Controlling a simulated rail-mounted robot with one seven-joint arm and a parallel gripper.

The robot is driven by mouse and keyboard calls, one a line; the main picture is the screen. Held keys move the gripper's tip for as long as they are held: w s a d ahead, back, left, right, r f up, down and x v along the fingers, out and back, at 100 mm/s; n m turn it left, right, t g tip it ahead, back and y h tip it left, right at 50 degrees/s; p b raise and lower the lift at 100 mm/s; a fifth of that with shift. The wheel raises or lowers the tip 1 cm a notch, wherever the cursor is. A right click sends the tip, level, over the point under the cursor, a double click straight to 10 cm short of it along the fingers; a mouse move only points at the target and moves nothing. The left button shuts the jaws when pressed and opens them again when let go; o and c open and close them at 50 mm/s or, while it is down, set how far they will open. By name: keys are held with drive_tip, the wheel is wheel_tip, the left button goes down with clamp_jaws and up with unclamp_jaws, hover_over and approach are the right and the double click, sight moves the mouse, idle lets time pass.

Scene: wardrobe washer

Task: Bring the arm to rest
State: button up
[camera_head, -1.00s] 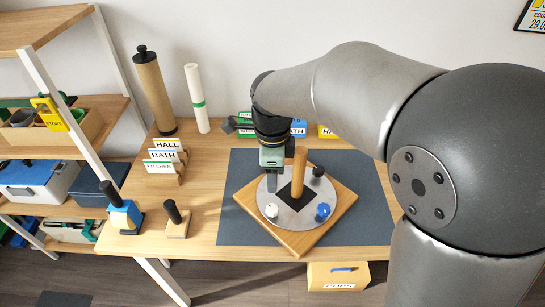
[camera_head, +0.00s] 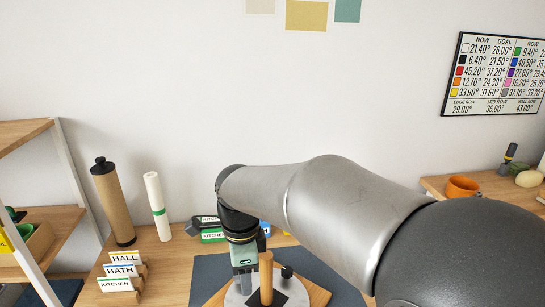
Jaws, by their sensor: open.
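My gripper (camera_head: 243,284) points down over the round grey plate (camera_head: 236,299) on the wooden board (camera_head: 314,294), left of the upright wooden post (camera_head: 266,278). Its fingers are small and partly hidden in this view, and I see nothing held in it. My arm reaches in from the lower right and covers part of the table behind it. A black knob (camera_head: 287,271) stands on the plate to the right of the post. The front of the plate is below the picture's edge.
The HALL, BATH and KITCHEN cards (camera_head: 121,271) stand in front. A shelf (camera_head: 25,133) is far left. An orange mug (camera_head: 462,187) sits on a surface at right.

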drive_tip(key=s+d+f+n+p, duration=0.1)
drive_tip(key=s+d+n, duration=0.6)
drive_tip(key=d, duration=0.4)
drive_tip(key=s+d+f+n+p, duration=0.1)
drive_tip(key=s+d+n, duration=0.6)
drive_tip(key=d, duration=0.4)
drive_tip(key=shift+f+n, duration=0.2)
drive_tip(key=shift+n, duration=0.5)
